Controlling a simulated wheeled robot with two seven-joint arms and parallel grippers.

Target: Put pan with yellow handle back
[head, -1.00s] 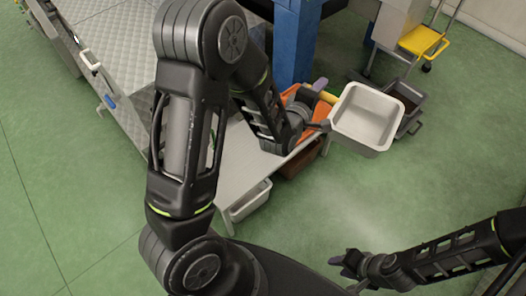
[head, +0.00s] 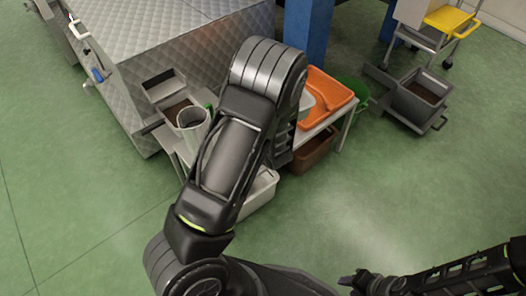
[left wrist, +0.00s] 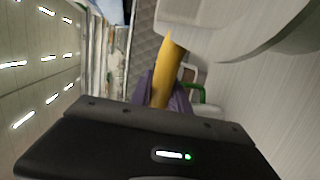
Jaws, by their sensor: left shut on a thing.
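The pan's yellow handle (left wrist: 168,62) shows in the left wrist view. My left gripper (left wrist: 162,95) has its purple fingers closed around it. In the head view, my left arm hides the left gripper and most or all of the pan. A small pale edge (head: 306,103) shows beside the arm; I cannot tell whether it is the pan. My right gripper (head: 350,281) is low over the floor at the bottom of the head view, away from the table; its jaw opening is unclear.
An orange tray (head: 328,100) lies on the low table's right end, a brown crate (head: 314,152) and pale bin (head: 262,190) below. A cylindrical container (head: 192,124) and metal box (head: 166,88) are at left. A grey bin cart (head: 418,98) stands right; green floor in front is clear.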

